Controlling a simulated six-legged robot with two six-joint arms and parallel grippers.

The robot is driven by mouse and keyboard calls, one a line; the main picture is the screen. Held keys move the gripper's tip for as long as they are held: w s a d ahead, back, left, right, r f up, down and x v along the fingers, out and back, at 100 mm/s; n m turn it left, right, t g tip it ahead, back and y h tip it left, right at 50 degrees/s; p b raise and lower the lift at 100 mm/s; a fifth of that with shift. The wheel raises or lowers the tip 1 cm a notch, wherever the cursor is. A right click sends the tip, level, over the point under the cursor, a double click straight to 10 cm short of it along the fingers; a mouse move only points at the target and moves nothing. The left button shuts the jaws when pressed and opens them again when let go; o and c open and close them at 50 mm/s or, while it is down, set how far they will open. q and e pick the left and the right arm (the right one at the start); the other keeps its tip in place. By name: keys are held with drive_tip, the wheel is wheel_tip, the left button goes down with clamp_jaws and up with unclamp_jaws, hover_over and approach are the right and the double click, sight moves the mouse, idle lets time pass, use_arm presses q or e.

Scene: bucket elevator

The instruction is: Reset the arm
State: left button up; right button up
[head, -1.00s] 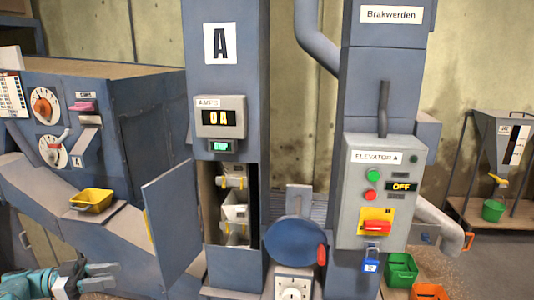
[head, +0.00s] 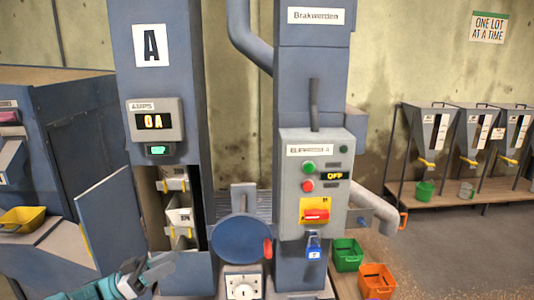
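My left gripper (head: 155,270) is at the lower left of the head view, in front of the elevator's lower casing and right of the open hatch door (head: 112,218). Its teal and black arm comes in from the bottom edge. The fingers are small and dark, so I cannot tell whether they are open or shut. I see nothing clearly held in it.
The open elevator hatch shows white buckets (head: 178,215). The control box (head: 318,183) reads OFF, with a blue padlock (head: 313,245) below its red switch. Green (head: 347,255) and orange (head: 376,281) bins stand at its right. The floor further right is clear.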

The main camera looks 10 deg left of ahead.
use_arm(q)
drive_tip(key=w+d+f+n+t+y, duration=0.2)
drive_tip(key=w+d+n+t, duration=0.2)
drive_tip(key=d, duration=0.2)
drive_tip(key=w+d+f+n+t+y, duration=0.2)
drive_tip(key=w+d+n+t, duration=0.1)
drive_tip(key=d+n, duration=0.3)
drive_tip(key=s+d+f+n+g+y, duration=0.1)
drive_tip(key=s+d+f+n+y, duration=0.15)
drive_tip(key=d+f+y, duration=0.45)
drive_tip(key=s+d+f+n+g+y, duration=0.1)
drive_tip(key=s+d+f+n+y, duration=0.15)
drive_tip(key=d+f, duration=0.45)
drive_tip(key=s+f+g+y, duration=0.1)
drive_tip(key=s+f+g, duration=0.6)
drive_tip(key=s, duration=0.7)
drive_tip(key=s+f+m+g+y, duration=0.1)
drive_tip(key=s+f+g+y, duration=0.1)
drive_tip(key=s+f+g, duration=0.4)
drive_tip(key=s+f, duration=0.4)
drive_tip(key=s, duration=0.4)
drive_tip(key=shift+a+f+m+g, duration=0.15)
drive_tip(key=shift+a+m+g, duration=0.15)
drive_tip(key=shift+a+g, duration=0.1)
